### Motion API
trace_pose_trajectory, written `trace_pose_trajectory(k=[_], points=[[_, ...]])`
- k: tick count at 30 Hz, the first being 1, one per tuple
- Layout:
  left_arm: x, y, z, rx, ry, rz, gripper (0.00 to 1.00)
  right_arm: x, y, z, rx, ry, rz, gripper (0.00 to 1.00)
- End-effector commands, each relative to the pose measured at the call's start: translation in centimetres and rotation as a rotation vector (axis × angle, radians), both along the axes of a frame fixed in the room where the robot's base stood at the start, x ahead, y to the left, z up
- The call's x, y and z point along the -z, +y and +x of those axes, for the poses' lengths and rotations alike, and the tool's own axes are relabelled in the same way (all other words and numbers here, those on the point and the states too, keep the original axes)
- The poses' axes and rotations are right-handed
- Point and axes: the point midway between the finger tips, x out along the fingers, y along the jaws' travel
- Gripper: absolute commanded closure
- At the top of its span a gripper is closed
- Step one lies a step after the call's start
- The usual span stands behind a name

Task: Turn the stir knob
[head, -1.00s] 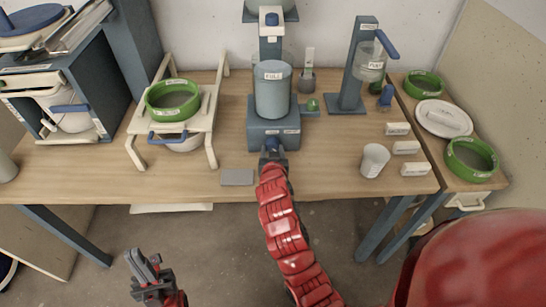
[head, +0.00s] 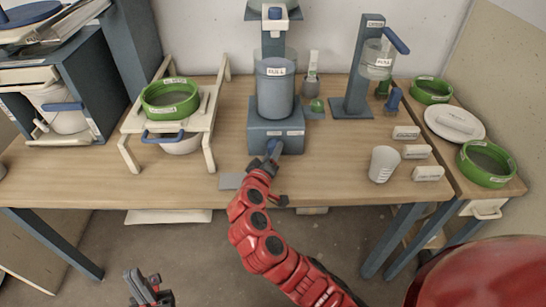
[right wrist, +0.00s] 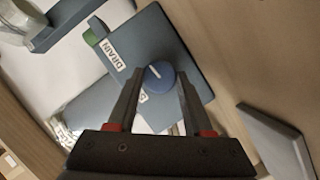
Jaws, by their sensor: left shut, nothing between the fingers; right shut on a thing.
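The stir knob (right wrist: 158,75) is a round blue knob with a pale line on its face, on the front of a blue-grey base unit (head: 260,128). In the right wrist view it lies between my right gripper's fingers (right wrist: 160,88). In the head view my right gripper (head: 270,160) is at the base's front and covers much of the knob. It is shut on the knob. A grey labelled bucket (head: 275,92) stands on the base. My left gripper (head: 150,288) is shut and empty, low at the left, in front of the table.
A flat grey block (head: 231,181) lies left of my right gripper. A white cup (head: 382,164) and several white labelled blocks (head: 416,151) stand to the right. A cream stand (head: 205,125) holds a green-rimmed sieve (head: 170,99). Bare tabletop lies between stand and base.

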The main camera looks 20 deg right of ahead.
Motion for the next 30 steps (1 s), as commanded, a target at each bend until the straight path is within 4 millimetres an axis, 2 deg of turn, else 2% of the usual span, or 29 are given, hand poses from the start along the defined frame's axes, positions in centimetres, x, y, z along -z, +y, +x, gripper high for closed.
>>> trace_pose_trajectory(k=[3, 15, 30], points=[[0.9, 0.0, 0.0, 0.000, 0.000, 0.000, 1.00, 0.3, 0.1, 0.0, -0.002, 0.029, -0.109, 1.00], [2.2, 0.0, 0.0, 0.000, 0.000, 0.000, 1.00, 0.5, 0.1, 0.0, 0.000, 0.120, -0.415, 1.00], [2.7, 0.0, 0.0, 0.000, 0.000, 0.000, 1.00, 0.4, 0.0, 0.0, 0.002, 0.164, -0.565, 1.00]])
